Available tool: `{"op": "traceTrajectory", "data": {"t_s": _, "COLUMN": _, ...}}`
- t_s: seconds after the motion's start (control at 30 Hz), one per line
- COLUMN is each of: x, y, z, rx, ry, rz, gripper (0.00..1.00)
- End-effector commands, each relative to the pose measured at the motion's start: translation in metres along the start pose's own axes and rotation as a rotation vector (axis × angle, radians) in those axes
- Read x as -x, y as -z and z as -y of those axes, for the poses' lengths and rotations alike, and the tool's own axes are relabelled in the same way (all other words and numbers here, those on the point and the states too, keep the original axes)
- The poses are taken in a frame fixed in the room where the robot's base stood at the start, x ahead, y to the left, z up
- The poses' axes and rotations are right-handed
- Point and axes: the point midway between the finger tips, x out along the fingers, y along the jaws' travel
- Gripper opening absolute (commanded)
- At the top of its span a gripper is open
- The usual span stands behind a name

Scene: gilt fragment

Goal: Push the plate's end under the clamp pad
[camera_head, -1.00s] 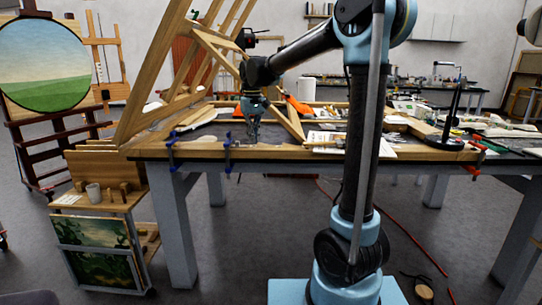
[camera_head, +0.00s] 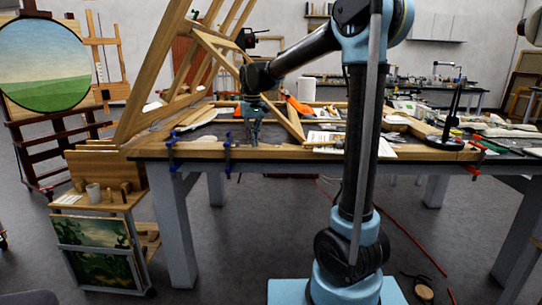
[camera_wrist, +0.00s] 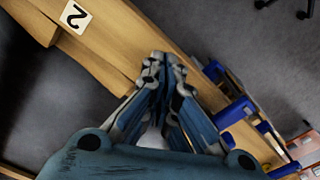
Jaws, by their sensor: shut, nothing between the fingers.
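My gripper (camera_head: 254,143) is shut and empty, pointing down close above the wooden front rail (camera_head: 285,154) of the bench. In the wrist view its fingertips (camera_wrist: 163,62) are together over the wood; I cannot tell whether they touch it. Two blue clamps (camera_head: 228,152) (camera_head: 171,152) grip the bench's front edge to the left of my gripper. In the wrist view blue clamp parts (camera_wrist: 236,110) lie to the right of the fingers. I cannot make out the plate for certain, nor its end or the clamp pad; my fingers may hide part of this area.
A large slanted wooden frame (camera_head: 152,75) rises at the bench's left. A tag with a 2 (camera_wrist: 75,17) sits on the wood in the wrist view. Dark floor (camera_wrist: 240,35) shows beyond the edge.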

Motion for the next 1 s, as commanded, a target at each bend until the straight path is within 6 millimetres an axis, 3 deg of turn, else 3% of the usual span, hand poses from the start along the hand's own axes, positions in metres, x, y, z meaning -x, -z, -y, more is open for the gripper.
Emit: {"op": "traceTrajectory", "data": {"t_s": 1.0, "x": -0.0080, "y": 0.0002, "z": 0.0002, "rx": 0.000, "ry": 0.000, "rz": 0.000, "gripper": 0.00}}
